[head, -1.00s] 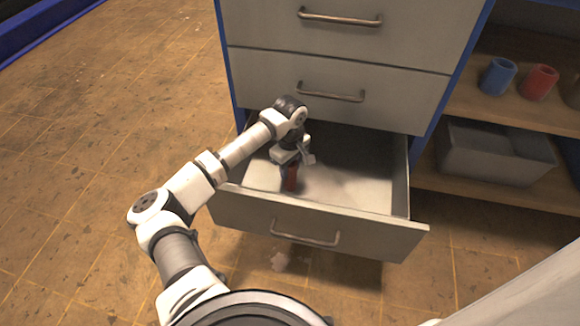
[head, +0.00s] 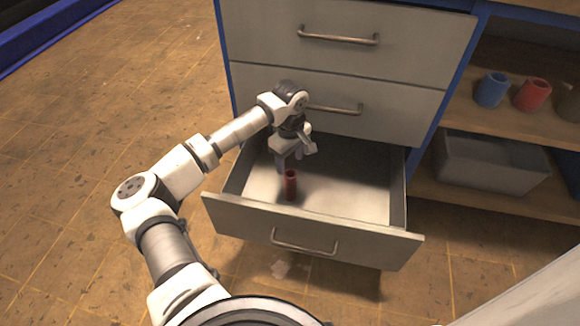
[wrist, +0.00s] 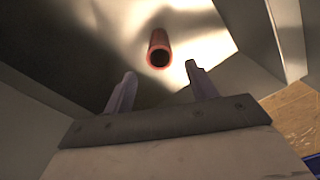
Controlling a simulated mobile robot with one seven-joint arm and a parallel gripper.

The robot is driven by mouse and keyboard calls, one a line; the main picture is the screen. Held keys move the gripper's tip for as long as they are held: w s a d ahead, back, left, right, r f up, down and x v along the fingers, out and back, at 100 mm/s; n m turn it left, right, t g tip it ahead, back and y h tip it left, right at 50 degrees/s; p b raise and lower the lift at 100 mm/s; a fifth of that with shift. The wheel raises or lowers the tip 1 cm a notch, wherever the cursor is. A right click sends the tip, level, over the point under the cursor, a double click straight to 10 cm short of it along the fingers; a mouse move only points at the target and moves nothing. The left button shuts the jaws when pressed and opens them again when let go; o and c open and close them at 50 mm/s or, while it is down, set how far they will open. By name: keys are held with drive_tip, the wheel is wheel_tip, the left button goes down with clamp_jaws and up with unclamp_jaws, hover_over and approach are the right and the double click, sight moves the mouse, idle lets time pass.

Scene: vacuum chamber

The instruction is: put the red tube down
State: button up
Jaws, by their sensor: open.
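The red tube (head: 290,185) stands upright on the floor of the open bottom drawer (head: 312,232), toward its front left. In the wrist view the tube (wrist: 158,50) shows its round open end, beyond the fingertips and roughly midway between them. My gripper (wrist: 160,78) is open and empty, with a clear gap to the tube. In the head view my gripper (head: 290,162) is inside the drawer space, above and just behind the tube.
Two closed drawers with handles (head: 338,38) are above the open one. On the shelf at right stand a blue cup (head: 491,90) and a red cup (head: 532,95). A grey bin (head: 490,168) sits below them. The drawer's right part is clear.

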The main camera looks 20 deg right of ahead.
drive_tip(key=shift+r+p, duration=0.35)
drive_tip(key=shift+r, duration=1.6)
